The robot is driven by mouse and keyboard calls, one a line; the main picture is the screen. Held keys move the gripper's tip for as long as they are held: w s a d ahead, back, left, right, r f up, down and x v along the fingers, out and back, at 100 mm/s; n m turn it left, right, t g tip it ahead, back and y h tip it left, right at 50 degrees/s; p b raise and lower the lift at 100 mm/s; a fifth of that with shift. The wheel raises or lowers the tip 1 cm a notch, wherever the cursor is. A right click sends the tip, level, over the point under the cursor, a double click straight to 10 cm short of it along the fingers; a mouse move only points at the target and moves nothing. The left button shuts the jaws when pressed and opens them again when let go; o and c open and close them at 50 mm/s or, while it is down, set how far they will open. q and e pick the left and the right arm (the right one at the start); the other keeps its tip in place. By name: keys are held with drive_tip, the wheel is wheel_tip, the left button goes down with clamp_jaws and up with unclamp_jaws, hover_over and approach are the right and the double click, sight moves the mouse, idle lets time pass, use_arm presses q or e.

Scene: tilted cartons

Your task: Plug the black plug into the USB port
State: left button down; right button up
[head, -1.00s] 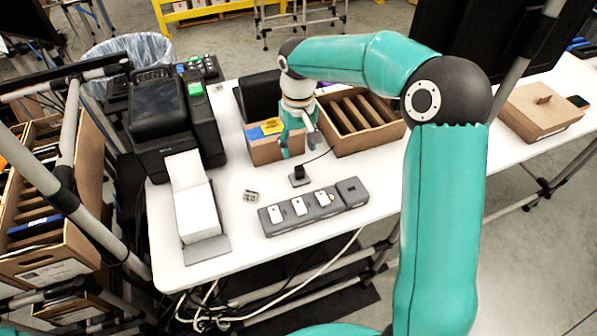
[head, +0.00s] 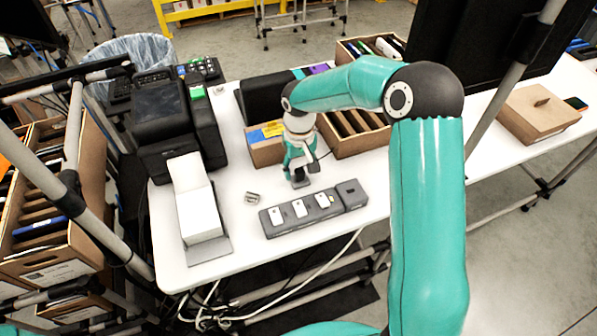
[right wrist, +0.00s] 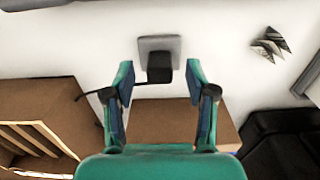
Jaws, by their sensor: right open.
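The black plug (right wrist: 159,67) stands at a square grey base (right wrist: 155,45) on the white table, with a thin cable trailing left in the right wrist view. My right gripper (right wrist: 160,72) is open, its fingertips on either side of the plug with gaps between. In the head view my right gripper (head: 299,174) points down just above the base (head: 300,183) and mostly hides the plug. A grey strip (head: 285,226) with several white-faced modules and a dark end block (head: 351,193) lies in front of it. The USB port itself is too small to tell. My left gripper is out of view.
A small metal piece (head: 252,198) lies left of the gripper. A cardboard box (head: 265,152) and a divided carton (head: 350,146) stand behind it. A printer (head: 163,105) and a white paper stack (head: 198,211) are at the left. The table around the strip is otherwise clear.

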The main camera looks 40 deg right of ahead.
sight(299, 169)
drive_tip(key=shift+f, duration=0.4)
drive_tip(key=c, duration=1)
drive_tip(key=shift+r, duration=0.1)
drive_tip(key=shift+c, duration=0.2)
wheel_tip(299, 169, up, 20)
drive_tip(key=shift+b, duration=0.45)
drive_tip(key=shift+a+f, duration=0.1)
drive_tip(key=shift+f, duration=0.1)
